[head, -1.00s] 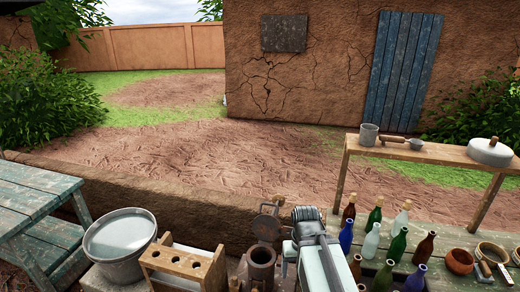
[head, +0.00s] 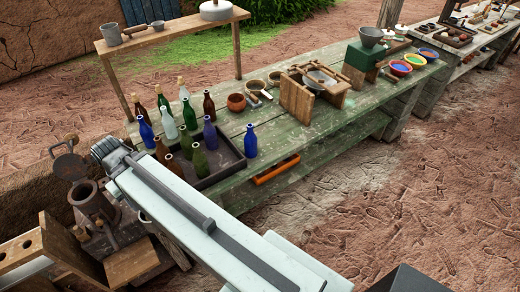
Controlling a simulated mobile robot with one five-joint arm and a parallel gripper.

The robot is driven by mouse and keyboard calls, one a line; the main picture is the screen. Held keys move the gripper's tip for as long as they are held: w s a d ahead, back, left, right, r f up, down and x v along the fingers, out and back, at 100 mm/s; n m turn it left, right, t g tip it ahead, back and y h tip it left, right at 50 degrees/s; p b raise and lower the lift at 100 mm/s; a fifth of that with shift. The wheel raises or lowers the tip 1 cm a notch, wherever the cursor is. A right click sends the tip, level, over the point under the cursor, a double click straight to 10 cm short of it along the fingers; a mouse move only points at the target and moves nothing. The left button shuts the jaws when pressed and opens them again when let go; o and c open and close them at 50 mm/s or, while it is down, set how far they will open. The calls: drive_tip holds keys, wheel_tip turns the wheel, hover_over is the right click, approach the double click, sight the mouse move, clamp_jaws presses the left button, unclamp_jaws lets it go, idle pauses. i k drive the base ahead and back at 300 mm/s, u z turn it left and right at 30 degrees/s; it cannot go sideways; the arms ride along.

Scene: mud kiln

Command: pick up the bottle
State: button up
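Several bottles stand upright in a cluster on the green worktable, in the head view. They include a blue bottle (head: 145,131), a clear bottle (head: 168,123), a green bottle (head: 199,161), a brown bottle (head: 209,106) and another blue bottle (head: 210,134). One more blue bottle (head: 250,142) stands by itself, just right of a dark tray (head: 232,165). Several of the bottles stand in the tray. The frames do not show which bottle is meant.
The green worktable (head: 290,140) carries a clay bowl (head: 236,102), a wooden press-like frame (head: 296,98) and coloured bowls (head: 401,68). A raised shelf (head: 180,32) stands behind the bottles. Wooden racks and a metal mortar (head: 88,198) lie left of my arm. Open dirt is at right.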

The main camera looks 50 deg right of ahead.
sight(250, 140)
drive_tip(key=u, duration=2.5)
drive_tip(key=k, duration=1.65)
drive_tip(key=u, duration=0.25)
